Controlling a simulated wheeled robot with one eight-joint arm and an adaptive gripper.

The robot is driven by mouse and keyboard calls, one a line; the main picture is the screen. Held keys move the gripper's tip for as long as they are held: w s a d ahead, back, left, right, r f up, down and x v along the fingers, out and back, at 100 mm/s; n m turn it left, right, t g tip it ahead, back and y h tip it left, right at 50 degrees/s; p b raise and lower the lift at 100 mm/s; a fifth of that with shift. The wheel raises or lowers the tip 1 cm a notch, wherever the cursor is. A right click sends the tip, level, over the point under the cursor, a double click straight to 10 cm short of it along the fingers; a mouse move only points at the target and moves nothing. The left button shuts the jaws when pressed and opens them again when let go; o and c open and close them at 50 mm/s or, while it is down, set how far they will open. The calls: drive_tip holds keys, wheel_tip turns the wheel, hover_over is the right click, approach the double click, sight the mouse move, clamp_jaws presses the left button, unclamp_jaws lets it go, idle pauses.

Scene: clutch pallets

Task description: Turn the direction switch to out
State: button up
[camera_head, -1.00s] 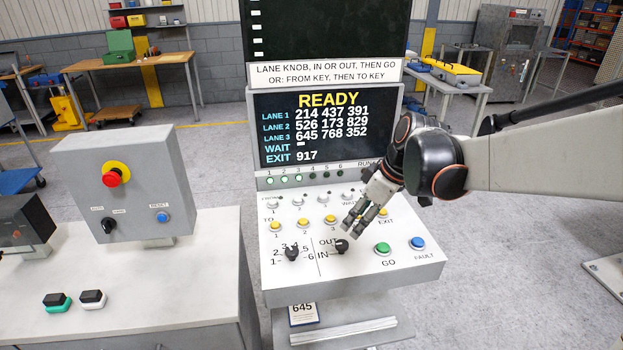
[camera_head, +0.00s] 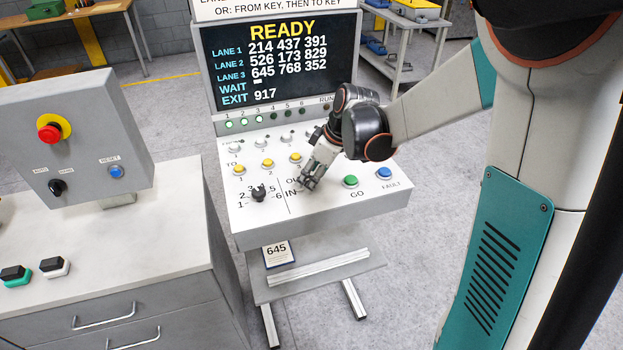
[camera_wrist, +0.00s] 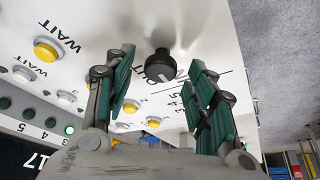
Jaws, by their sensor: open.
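The direction switch (camera_wrist: 160,66) is a round black knob with a white mark on the sloped white panel. In the wrist view it sits between my gripper's fingertips, and its white mark faces the lower right. I cannot tell whether the mark is at IN or OUT. My gripper (camera_head: 309,183) is open, with its green-padded fingers (camera_wrist: 163,68) on either side of the knob. No clear contact shows.
The black lane knob (camera_head: 259,193) stands close to the left. The green GO button (camera_head: 350,181) and blue FAULT button (camera_head: 384,173) lie to the right. Yellow TO buttons (camera_head: 267,163) are behind. The screen (camera_head: 283,62) reads READY.

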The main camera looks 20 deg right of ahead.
drive_tip(key=shift+w+a+f, duration=0.1)
drive_tip(key=shift+a+f, duration=0.05)
drive_tip(key=shift+f, duration=0.25)
drive_tip(key=c, duration=1.1)
drive_tip(key=shift+o, duration=0.2)
drive_tip(key=shift+m, duration=0.3)
drive_tip(key=m+h, duration=0.1)
drive_tip(key=m, duration=0.1)
drive_tip(key=m+t+h, duration=0.1)
drive_tip(key=m, duration=0.2)
drive_tip(key=shift+a, duration=0.2)
drive_tip(key=m+h, duration=0.1)
drive_tip(key=m, duration=0.2)
drive_tip(key=m+h, duration=0.1)
drive_tip(key=m, duration=0.2)
drive_tip(key=shift+a, duration=0.15)
drive_tip(key=shift+m, duration=0.3)
